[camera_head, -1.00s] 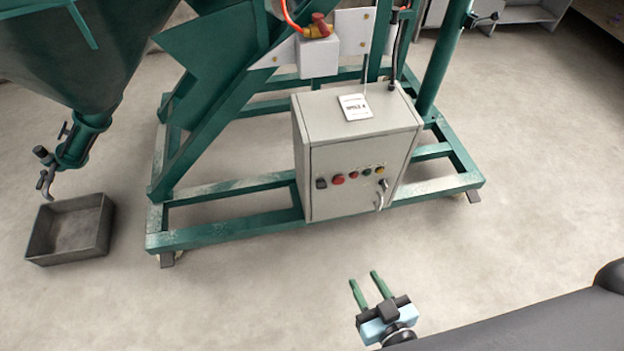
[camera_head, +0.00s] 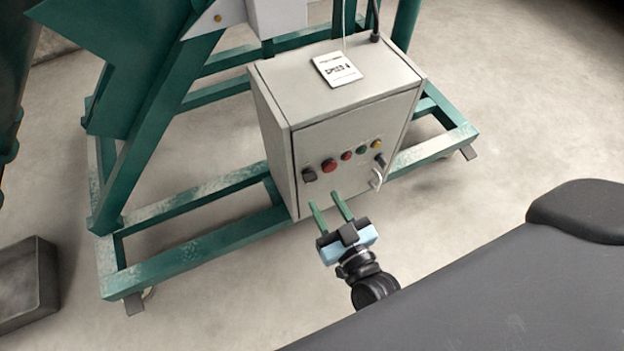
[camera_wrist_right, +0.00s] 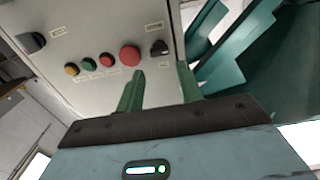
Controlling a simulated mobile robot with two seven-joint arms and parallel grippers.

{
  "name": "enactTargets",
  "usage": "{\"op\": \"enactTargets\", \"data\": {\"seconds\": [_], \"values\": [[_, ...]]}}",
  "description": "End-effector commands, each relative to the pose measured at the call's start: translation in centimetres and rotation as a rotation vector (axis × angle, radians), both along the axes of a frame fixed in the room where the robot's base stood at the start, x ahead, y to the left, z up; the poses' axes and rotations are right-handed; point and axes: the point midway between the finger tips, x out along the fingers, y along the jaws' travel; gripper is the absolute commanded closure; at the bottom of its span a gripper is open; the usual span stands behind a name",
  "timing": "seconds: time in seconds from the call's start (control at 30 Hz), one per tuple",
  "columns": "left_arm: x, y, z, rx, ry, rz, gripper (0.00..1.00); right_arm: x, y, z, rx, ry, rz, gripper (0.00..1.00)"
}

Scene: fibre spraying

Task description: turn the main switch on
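The grey control cabinet (camera_head: 345,150) carries a row of controls on its front. A black rotary switch (camera_head: 309,175) is at the left end, and another black knob (camera_head: 380,160) is at the right end. In the right wrist view the row appears reversed, with the left-end switch (camera_wrist_right: 159,47) at the right and the other knob (camera_wrist_right: 32,43) at the left. The labels are too small to read. My right gripper (camera_head: 325,200) is open and empty, with its green fingers pointing at the panel just below the left-end switch. My left gripper is not in view.
Red (camera_head: 329,166), green (camera_head: 361,150) and yellow (camera_head: 376,144) buttons sit between the two black controls. The cabinet stands on a green steel frame (camera_head: 200,240). A dark metal bin (camera_head: 28,285) is on the floor at the left.

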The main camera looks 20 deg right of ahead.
Motion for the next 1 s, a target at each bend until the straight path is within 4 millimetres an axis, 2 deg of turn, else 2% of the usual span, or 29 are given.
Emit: {"op": "enactTargets", "data": {"seconds": [0.2,0.4,0.53,0.8,0.87,1.0], "values": [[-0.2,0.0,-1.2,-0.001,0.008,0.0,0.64,3.4,0.1,-0.2,0.002,-0.001,-0.001,0.64],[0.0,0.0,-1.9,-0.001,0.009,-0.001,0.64,5.7,0.1,-0.2,0.001,0.001,-0.001,0.64],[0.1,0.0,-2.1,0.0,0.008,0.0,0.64,6.5,0.2,-0.1,0.001,0.001,0.0,0.64],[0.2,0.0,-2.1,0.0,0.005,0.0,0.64,6.6,0.2,0.0,0.0,0.001,0.0,0.64],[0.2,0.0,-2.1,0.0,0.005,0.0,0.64,6.6,0.2,0.0,0.0,0.001,0.0,0.69],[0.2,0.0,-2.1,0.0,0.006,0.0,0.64,6.6,0.2,0.0,0.0,0.001,0.0,0.87]]}}
